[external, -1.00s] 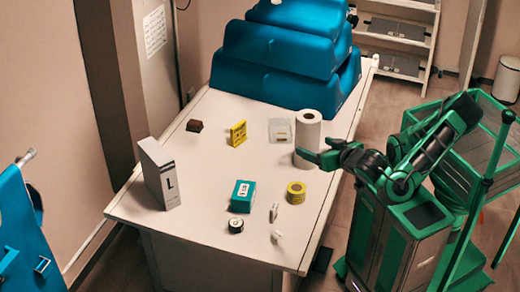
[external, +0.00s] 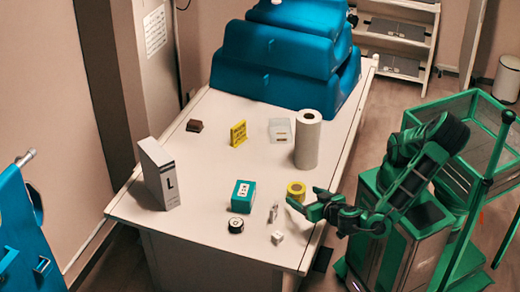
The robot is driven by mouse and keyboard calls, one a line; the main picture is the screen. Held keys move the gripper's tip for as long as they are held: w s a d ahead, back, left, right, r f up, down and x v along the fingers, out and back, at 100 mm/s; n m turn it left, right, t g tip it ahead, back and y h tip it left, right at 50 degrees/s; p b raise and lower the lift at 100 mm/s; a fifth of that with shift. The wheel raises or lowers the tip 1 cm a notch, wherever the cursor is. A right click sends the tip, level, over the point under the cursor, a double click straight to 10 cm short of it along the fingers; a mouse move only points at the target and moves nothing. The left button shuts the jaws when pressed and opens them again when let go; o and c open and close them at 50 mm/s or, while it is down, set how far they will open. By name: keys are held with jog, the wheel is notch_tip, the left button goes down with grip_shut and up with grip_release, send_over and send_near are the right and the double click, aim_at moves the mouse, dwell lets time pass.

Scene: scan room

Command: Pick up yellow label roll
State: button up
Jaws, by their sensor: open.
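The yellow label roll (external: 296,189) stands on the white table near its right edge, in the external view. It is a short yellow ring with a pale centre. My gripper (external: 300,203) is open at the table's right edge, just in front of the roll. The fingers look empty. One finger appears close to the roll's lower side, but I cannot tell whether it touches. The lower part of the roll is partly hidden by my gripper.
On the white table (external: 200,240), a teal box (external: 243,196), a black-and-white round roll (external: 236,225), a small white cube (external: 278,237) and a small upright item (external: 273,212) stand left of my gripper. A paper towel roll (external: 308,140) stands behind. Clear table lies toward the left.

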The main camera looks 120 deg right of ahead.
aim_at(296, 192)
jog(key=shift+x, duration=3.1)
jog(key=c, duration=1.2)
